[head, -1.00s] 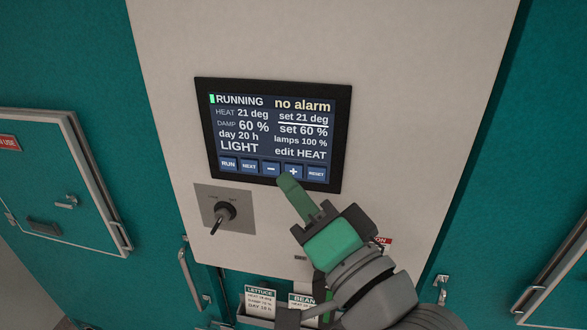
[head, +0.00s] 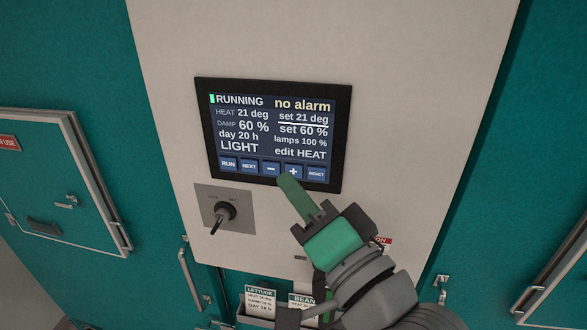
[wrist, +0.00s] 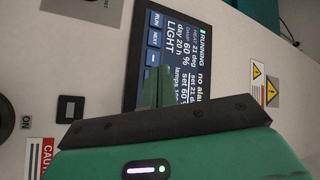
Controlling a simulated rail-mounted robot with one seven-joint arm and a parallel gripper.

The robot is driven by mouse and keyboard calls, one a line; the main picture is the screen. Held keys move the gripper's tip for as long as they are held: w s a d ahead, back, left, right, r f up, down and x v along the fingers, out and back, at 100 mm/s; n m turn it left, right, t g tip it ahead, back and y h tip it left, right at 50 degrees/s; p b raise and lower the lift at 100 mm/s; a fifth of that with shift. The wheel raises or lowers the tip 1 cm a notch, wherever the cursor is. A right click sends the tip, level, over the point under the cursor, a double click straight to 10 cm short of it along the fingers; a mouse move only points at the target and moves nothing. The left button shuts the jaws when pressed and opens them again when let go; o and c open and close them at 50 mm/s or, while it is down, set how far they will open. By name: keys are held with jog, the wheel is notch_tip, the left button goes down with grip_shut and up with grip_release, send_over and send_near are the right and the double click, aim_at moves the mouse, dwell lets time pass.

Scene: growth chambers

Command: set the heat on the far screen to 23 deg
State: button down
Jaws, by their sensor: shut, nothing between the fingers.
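The screen (head: 240,145) is a dark-framed panel on a pale wall. It reads RUNNING, no alarm, HEAT 21 deg, set 21 deg with an underline, set 60 %, and edit HEAT. Along its bottom are RUN, NEXT, minus (head: 270,169), plus (head: 293,171) and RESET buttons. My gripper (head: 286,180) is shut and empty, its green fingertips at the lower left edge of the plus button. I cannot tell whether they touch it. In the wrist view the fingertips (wrist: 158,86) overlap the screen (wrist: 170,50), and the gripper hides its plus and RESET buttons.
A rotary switch (head: 222,212) on a grey plate sits below the screen at the left. Below are LETTUCE (head: 261,299) and BEAN (head: 301,300) cards in a holder. Teal chamber fronts flank the pale panel, with a small door (head: 62,190) at the left.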

jog(key=shift+w, duration=0.15)
jog(key=shift+w+d, duration=0.1)
jog(key=shift+w, duration=0.15)
jog(key=shift+w+d, duration=0.1)
jog(key=shift+w, duration=0.2)
dwell(0.5)
jog(key=shift+s+a, duration=0.2)
jog(key=shift+s, duration=0.55)
jog(key=s, duration=0.2)
jog(key=s+a+p, duration=0.1)
jog(key=s, duration=0.1)
jog(key=shift+s+a, duration=0.1)
jog(key=shift+s, duration=0.3)
